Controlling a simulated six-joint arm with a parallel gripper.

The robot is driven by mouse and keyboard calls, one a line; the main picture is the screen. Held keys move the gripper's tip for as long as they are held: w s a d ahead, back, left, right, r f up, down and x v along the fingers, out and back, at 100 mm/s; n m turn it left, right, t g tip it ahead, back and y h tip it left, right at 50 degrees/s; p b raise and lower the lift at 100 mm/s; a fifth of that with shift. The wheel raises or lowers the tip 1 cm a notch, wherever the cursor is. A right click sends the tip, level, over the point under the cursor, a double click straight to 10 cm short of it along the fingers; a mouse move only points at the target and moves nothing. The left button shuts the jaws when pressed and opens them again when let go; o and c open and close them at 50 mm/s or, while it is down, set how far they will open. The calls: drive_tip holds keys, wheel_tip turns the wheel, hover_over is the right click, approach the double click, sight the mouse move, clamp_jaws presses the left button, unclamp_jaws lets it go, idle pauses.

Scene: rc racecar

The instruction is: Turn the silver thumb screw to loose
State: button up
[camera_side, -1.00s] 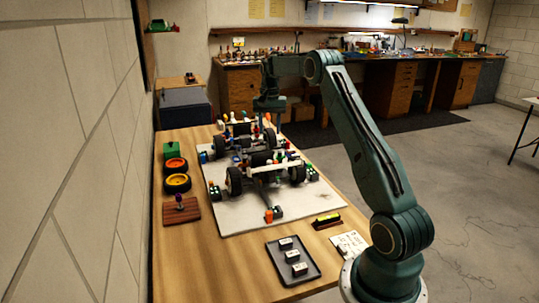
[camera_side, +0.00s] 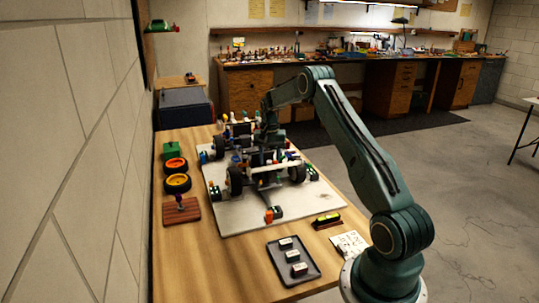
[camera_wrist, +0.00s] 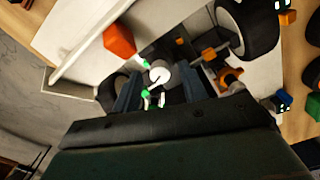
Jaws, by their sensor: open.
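The RC car chassis (camera_side: 272,178) stands on a white board (camera_side: 240,212) on the wooden table. My gripper (camera_side: 262,157) is low over the middle of the car in the side view. In the wrist view, my gripper (camera_wrist: 160,88) has its two dark fingers apart. A pale round knob (camera_wrist: 159,72), which looks like the silver thumb screw, shows between and just beyond the fingertips. I cannot tell whether either finger touches it. In the side view the screw is too small or hidden to make out.
Green corner blocks and car wheels (camera_side: 234,181) surround the work area. An orange block (camera_wrist: 119,40) shows near the fingers. A black tray (camera_side: 293,259) and a yellow-topped level (camera_side: 326,220) lie at the front. Loose orange-rimmed wheels (camera_side: 177,183) lie at the left.

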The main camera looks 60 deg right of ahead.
drive_tip(key=shift+f, duration=0.2)
clamp_jaws()
drive_tip(key=shift+n, duration=0.7)
unclamp_jaws()
